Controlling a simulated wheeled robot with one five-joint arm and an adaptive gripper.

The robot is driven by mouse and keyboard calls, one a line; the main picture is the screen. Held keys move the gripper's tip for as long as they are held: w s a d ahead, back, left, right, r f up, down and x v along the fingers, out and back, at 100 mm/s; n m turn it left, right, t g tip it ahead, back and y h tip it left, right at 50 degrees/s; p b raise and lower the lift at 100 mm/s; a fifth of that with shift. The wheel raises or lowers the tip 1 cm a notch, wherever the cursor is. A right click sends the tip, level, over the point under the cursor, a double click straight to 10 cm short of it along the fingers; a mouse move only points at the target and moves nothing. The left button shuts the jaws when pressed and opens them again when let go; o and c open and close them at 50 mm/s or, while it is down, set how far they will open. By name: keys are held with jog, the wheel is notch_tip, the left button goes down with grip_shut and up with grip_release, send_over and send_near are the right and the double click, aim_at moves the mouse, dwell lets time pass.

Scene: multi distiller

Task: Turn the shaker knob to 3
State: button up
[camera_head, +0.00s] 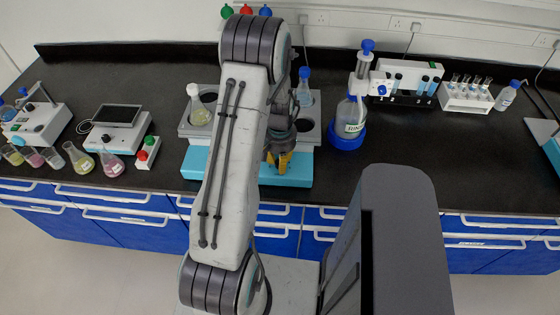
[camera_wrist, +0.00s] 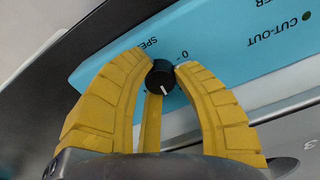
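The shaker stands in the middle of the bench in the head view, with a light blue front panel (camera_head: 298,174) and a grey top partly hidden by my arm. In the wrist view its black knob (camera_wrist: 160,77) carries a white pointer line toward the lower edge of the picture. Printing with "0" and part of "SPE" shows beside the knob. My gripper (camera_wrist: 163,66) has yellow fingers closed around the knob, with tips against its two sides. In the head view the gripper (camera_head: 279,161) is at the shaker's front; the knob is hidden there.
A flask (camera_head: 199,108) and a blue-capped bottle (camera_head: 304,90) stand on the shaker top. A dispenser bottle (camera_head: 349,122) is close on the right. A scale (camera_head: 114,131) and several flasks are at left. A vial rack (camera_head: 465,97) is at right.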

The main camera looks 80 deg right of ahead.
grip_shut()
jog(key=shift+f+m+b, duration=0.2)
jog(key=shift+m+b, duration=0.5)
jog(key=shift+b, duration=0.1)
jog(key=shift+r+m+b, duration=0.15)
jog(key=shift+m+b, duration=0.35)
jog(key=shift+m, duration=0.4)
jog(key=o, duration=0.7)
grip_release()
jog(key=shift+c, duration=0.2)
jog(key=shift+r, duration=0.15)
notch_tip(320, 180, up, 12)
